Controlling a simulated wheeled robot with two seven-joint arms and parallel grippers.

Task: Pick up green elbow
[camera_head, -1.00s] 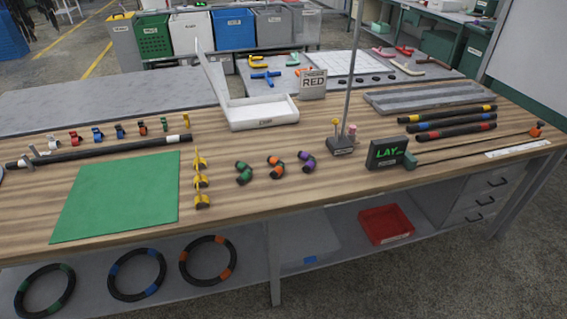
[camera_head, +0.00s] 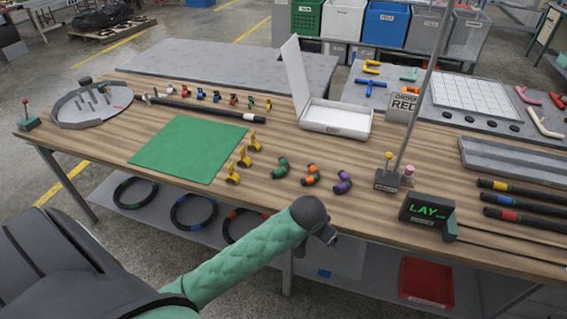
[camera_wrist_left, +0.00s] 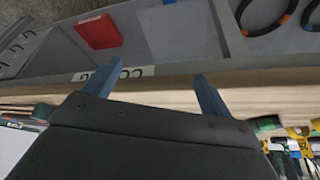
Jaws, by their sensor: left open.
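The green elbow (camera_head: 281,167), a short black bent piece with a green band, lies on the wooden table. It is the left one of a row of three, beside an orange-banded elbow (camera_head: 311,175) and a purple-banded elbow (camera_head: 343,182). My left gripper (camera_head: 328,235) is in front of the table's front edge, apart from the elbow. In the left wrist view its two blue fingers (camera_wrist_left: 152,88) are spread, with nothing between them. A black and green piece (camera_wrist_left: 265,123) at the right there looks like the green elbow, partly hidden. My right gripper is not in view.
Yellow clips (camera_head: 244,157) stand left of the elbows, near a green mat (camera_head: 186,148). A stand with an upright pole (camera_head: 388,180) and a LAY display (camera_head: 422,214) are to the right. A white box (camera_head: 336,119) stands behind. Bare wood lies around the elbows.

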